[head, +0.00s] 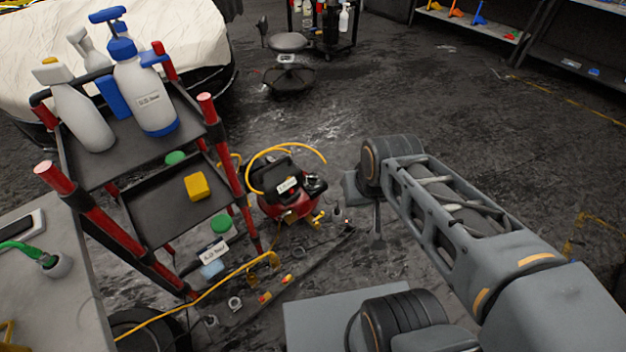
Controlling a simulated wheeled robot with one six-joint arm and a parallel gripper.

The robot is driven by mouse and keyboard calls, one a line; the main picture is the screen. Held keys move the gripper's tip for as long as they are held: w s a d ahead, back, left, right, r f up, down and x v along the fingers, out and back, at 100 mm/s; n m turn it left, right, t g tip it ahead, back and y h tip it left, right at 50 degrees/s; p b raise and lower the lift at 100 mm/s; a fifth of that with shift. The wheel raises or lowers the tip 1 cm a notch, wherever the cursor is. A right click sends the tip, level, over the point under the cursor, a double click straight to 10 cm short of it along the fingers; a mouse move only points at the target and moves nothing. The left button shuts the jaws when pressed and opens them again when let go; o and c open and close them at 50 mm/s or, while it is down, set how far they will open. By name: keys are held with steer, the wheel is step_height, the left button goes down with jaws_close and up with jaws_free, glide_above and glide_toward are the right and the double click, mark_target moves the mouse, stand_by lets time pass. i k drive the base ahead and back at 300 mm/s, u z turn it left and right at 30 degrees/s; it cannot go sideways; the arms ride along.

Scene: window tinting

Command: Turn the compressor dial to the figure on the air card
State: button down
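The compressor (287,200) is a small red and black machine on the dark floor, right of the cart, with a yellow hose looped over it. A white label (287,186) is on its front; its lettering is too small to read, and I cannot make out the dial. A small white card (213,251) with dark lettering stands low by the cart; I cannot read it or tell if it is the air card. My gripper (378,240) seems to be the thin dark part hanging below my arm's far joint, right of the compressor and apart from it. Its fingers are not clear.
A red-posted cart (140,205) holds spray bottles (145,90) and a yellow sponge (197,186). A yellow hose (205,293) and small fittings lie on the floor before the compressor. A stool (287,70) stands behind. Floor right of the compressor is mostly clear.

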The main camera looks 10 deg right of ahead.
mark_target(312, 180)
steer(key=u, duration=4.25)
steer(key=k, duration=2.05)
steer(key=z, duration=3.1)
steer(key=i, duration=0.15)
steer(key=u, duration=0.25)
